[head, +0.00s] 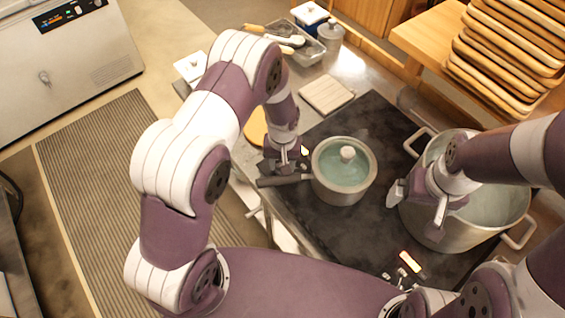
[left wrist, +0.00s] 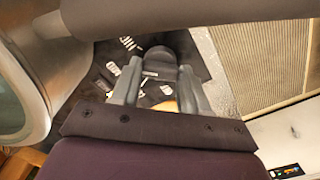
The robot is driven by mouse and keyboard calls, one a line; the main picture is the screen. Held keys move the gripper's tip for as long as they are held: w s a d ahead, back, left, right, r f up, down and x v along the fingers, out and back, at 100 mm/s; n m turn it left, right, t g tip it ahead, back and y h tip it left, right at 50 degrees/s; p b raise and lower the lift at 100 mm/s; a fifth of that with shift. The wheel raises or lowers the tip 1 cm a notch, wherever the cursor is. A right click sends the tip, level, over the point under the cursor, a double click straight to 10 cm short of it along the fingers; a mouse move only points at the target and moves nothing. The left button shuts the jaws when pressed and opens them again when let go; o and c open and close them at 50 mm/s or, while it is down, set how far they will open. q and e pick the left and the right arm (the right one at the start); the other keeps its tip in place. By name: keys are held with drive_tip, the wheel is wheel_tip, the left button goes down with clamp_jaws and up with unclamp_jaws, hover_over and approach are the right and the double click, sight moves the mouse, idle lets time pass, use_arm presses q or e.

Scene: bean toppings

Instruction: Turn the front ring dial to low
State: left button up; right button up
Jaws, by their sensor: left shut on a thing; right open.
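The front ring dial cannot be told apart clearly. Small pale controls and a lit label (head: 411,262) show at the front edge of the dark cooktop (head: 312,232) in the head view. My left gripper (head: 287,168) is shut on the dark handle (head: 272,181) of a saucepan (head: 340,187) with a glass lid. In the left wrist view, its fingers (left wrist: 158,88) stand either side of the handle (left wrist: 158,62). My right gripper (head: 418,205) is open, above the near left rim of a large metal pot (head: 490,208); no held thing shows.
A pale square board (head: 326,94) lies behind the cooktop. A clear bin (head: 300,48) and lidded containers stand farther back. Stacked wooden trays (head: 505,48) are at the back right. A striped mat (head: 85,180) covers the floor at left.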

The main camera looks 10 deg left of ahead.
use_arm(q)
drive_tip(key=n+b, duration=0.1)
drive_tip(key=n, duration=0.5)
drive_tip(key=n+b, duration=0.1)
drive_tip(key=n, duration=0.2)
drive_tip(key=shift+n, duration=0.4)
drive_tip(key=shift+w+n, duration=0.1)
drive_tip(key=shift+n, duration=1.5)
drive_tip(key=shift+r, duration=0.1)
drive_tip(key=o, duration=1.1)
drive_tip(key=shift+c, duration=0.2)
wheel_tip(320, 180, up, 13)
drive_tip(key=b, duration=0.3)
drive_tip(key=shift+f, duration=0.2)
